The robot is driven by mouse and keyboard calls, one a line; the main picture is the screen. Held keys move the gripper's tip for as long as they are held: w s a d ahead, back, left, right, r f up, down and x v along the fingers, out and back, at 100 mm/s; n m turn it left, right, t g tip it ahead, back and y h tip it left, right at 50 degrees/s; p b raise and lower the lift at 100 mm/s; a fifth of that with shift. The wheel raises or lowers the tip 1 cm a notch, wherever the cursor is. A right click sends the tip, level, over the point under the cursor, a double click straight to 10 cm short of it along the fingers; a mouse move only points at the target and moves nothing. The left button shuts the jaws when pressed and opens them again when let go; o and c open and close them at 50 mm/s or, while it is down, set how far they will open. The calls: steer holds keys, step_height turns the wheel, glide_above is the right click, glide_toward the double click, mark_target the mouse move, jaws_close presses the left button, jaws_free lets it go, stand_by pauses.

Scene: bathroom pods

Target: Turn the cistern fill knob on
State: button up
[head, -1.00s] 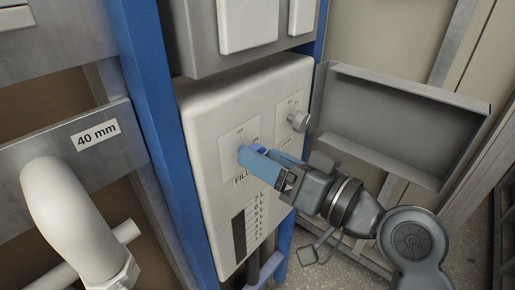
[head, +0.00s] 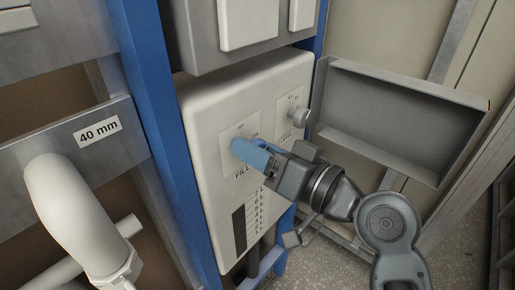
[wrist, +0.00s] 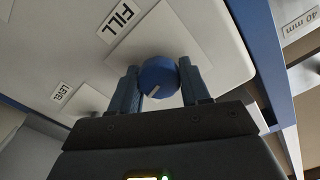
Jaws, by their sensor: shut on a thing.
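The FILL knob (wrist: 158,76) is blue and round with a white pointer line, seen in the wrist view on a square plate of the white cistern panel (head: 205,140). My gripper (wrist: 160,84) is shut on this knob, one finger on each side. In the head view my gripper (head: 242,152) reaches in from the right, its blue fingers against the plate above the FILL label (head: 242,173). The fingers hide the knob there and cover part of the markings, so I cannot read the setting.
A blue post (head: 165,130) and white pipe (head: 60,205) stand left. An open grey metal tray (head: 400,120) is at right.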

steer(key=shift+c, duration=0.8)
steer(key=shift+r+m+p, duration=0.15)
steer(key=shift+m+p, duration=0.4)
steer(key=shift+m, duration=0.15)
steer(key=shift+w+m, duration=0.1)
steer(key=shift+m, duration=0.7)
steer(key=shift+d, duration=0.1)
steer(key=o, duration=1)
steer(key=shift+f, duration=0.2)
